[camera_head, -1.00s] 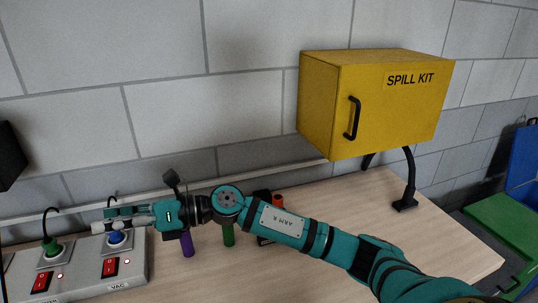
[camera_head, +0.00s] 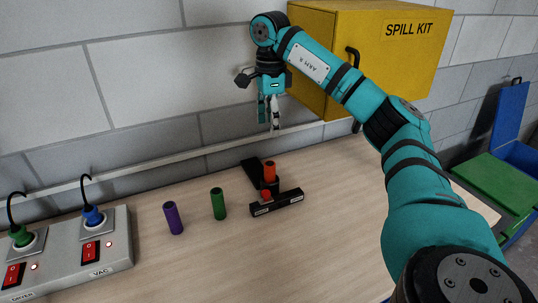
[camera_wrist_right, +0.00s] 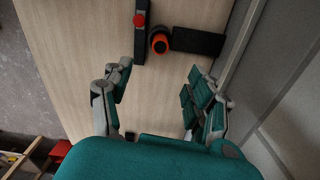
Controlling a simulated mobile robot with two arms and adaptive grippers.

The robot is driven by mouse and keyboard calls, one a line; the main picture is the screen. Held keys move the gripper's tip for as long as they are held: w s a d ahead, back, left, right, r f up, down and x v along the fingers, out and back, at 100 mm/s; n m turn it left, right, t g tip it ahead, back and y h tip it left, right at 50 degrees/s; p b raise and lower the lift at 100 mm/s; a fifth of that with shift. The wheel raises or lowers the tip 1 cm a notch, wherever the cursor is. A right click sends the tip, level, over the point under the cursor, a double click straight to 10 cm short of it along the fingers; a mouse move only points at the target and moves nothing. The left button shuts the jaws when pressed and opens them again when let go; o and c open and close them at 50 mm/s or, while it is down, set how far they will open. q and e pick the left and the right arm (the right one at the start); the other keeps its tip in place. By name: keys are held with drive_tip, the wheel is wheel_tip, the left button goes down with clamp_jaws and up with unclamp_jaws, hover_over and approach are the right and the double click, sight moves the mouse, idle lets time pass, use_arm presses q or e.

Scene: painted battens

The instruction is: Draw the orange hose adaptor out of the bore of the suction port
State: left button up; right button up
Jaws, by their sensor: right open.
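The orange hose adaptor (camera_head: 269,171) stands upright in the black suction port (camera_head: 271,187) on the wooden table; its lower part is hidden in the port. In the right wrist view the adaptor (camera_wrist_right: 160,43) shows from above as an orange ring with a dark hole, beside the black port body (camera_wrist_right: 198,42). My right gripper (camera_head: 268,126) hangs fingers-down above and behind the adaptor, clear of it. In the right wrist view its fingers (camera_wrist_right: 157,90) are spread wide with nothing between them. My left gripper is not in view.
A red knob (camera_head: 266,195) sits on the port's black front bar (camera_head: 278,204). Green (camera_head: 218,204) and purple (camera_head: 173,218) tubes stand to the left. A switch box (camera_head: 118,259) with blue (camera_head: 93,216) and green (camera_head: 21,236) plugs is farther left. The yellow spill kit cabinet (camera_head: 330,80) hangs behind my right arm.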

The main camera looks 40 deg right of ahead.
drive_tip(key=b, duration=0.2)
hover_over(270, 163)
wheel_tip(270, 163, down, 8)
drive_tip(key=shift+r, duration=0.15)
wheel_tip(270, 163, down, 8)
drive_tip(key=shift+r+p, duration=0.15)
drive_tip(key=shift+p, duration=0.25)
drive_tip(key=shift+c, duration=0.4)
clamp_jaws()
drive_tip(key=shift+r, duration=0.1)
drive_tip(key=shift+r, duration=0.1)
drive_tip(key=shift+r+p, duration=2.45)
drive_tip(key=shift+r, duration=0.3)
